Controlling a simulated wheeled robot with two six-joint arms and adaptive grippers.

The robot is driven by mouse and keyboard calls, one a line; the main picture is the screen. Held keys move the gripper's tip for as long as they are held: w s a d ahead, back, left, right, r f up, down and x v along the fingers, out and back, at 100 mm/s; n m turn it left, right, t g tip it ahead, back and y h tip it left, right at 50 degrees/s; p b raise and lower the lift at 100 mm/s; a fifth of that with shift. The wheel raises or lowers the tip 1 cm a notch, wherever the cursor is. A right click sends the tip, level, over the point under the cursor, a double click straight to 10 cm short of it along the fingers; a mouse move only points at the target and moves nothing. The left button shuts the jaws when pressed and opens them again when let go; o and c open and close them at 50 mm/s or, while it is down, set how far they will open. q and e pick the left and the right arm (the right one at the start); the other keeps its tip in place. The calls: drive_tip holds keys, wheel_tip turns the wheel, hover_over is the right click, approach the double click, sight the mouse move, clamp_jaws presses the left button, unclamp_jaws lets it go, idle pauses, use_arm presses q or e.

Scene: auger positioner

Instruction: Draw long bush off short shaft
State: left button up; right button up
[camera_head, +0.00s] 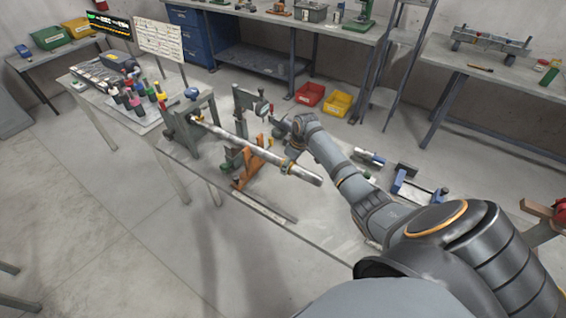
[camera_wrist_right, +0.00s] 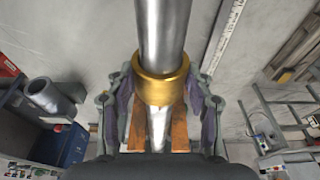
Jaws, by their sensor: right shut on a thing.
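A long silver shaft (camera_head: 238,140) runs from an upright grey holder (camera_head: 180,130) on the bench out toward the front right. A thick silver cylinder (camera_wrist_right: 163,28) continues beyond the brass, and a narrower silver part lies on the near side. The inside of the bush is hidden. My left gripper is in neither view.
An orange stand (camera_head: 254,163) is below the shaft. A silver tube (camera_head: 369,157) and a blue-ended fixture (camera_head: 410,187) are to the right of my arm. Red (camera_head: 309,94) and yellow (camera_head: 338,103) bins stand behind.

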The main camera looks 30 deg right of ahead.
sight(322, 179)
drive_tip(key=shift+s+d+r+p, duration=0.1)
drive_tip(key=shift+s+d+p, duration=0.2)
drive_tip(key=shift+s+p, duration=0.45)
drive_tip(key=shift+s+d+p, duration=0.35)
drive_tip(key=shift+s+p, duration=0.35)
drive_tip(key=shift+s+d+r+p, duration=0.1)
drive_tip(key=shift+s+d+p, duration=0.2)
drive_tip(key=shift+s+p, duration=0.45)
drive_tip(key=shift+s+d+p, duration=0.35)
drive_tip(key=shift+s+p, duration=0.4)
drive_tip(key=shift+s, duration=0.1)
drive_tip(key=shift+s+d+p, duration=0.35)
drive_tip(key=shift+s+p, duration=0.45)
drive_tip(key=shift+s, duration=0.1)
drive_tip(key=shift+s+d+p, duration=0.35)
drive_tip(key=shift+s+p, duration=0.4)
drive_tip(key=shift+s, duration=0.1)
drive_tip(key=shift+s+d+f, duration=0.1)
drive_tip(key=shift+s+d, duration=0.2)
drive_tip(key=shift+s, duration=0.4)
drive_tip(key=shift+s+d+f, duration=0.1)
drive_tip(key=shift+s+d, duration=0.2)
drive_tip(key=shift+s, duration=0.35)
drive_tip(key=shift+s+d, duration=0.35)
drive_tip(key=shift+s, duration=0.45)
drive_tip(key=shift+s+d, duration=0.3)
drive_tip(key=shift+s, duration=0.55)
drive_tip(key=shift+s+d, duration=0.35)
drive_tip(key=shift+s, duration=0.45)
